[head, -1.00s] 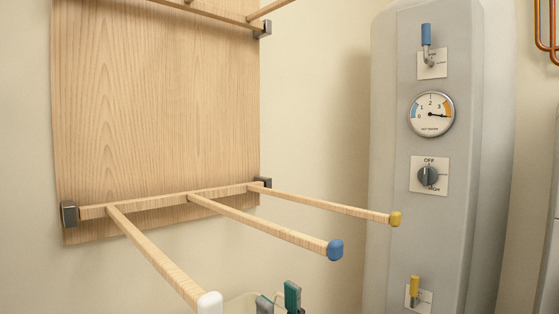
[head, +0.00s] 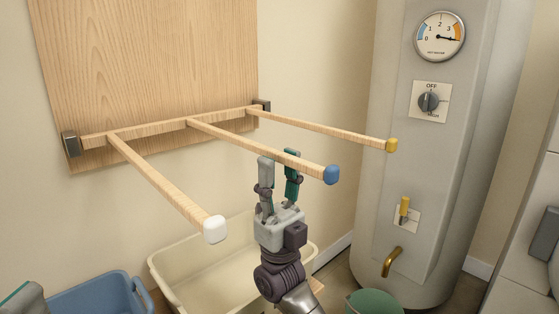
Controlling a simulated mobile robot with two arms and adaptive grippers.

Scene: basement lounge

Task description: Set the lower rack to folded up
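The lower rack (head: 222,114) is a wooden crossbar with three bars sticking out from the wall board, roughly level. The bars end in a white cap (head: 215,229), a blue cap (head: 332,174) and a yellow cap (head: 391,145). My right gripper (head: 279,163) points up at the middle bar, near its blue-capped end. Its two fingers are apart, with their tips at the bar's height. I cannot tell whether they touch it. A piece of my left gripper (head: 22,300) shows at the bottom left corner, mostly cut off.
A cream basin (head: 180,285) and a blue basket (head: 95,298) stand below the rack. A grey boiler (head: 385,190) with a gauge, dial, yellow lever and brass tap stands at the right. A green bucket (head: 375,303) is under the tap.

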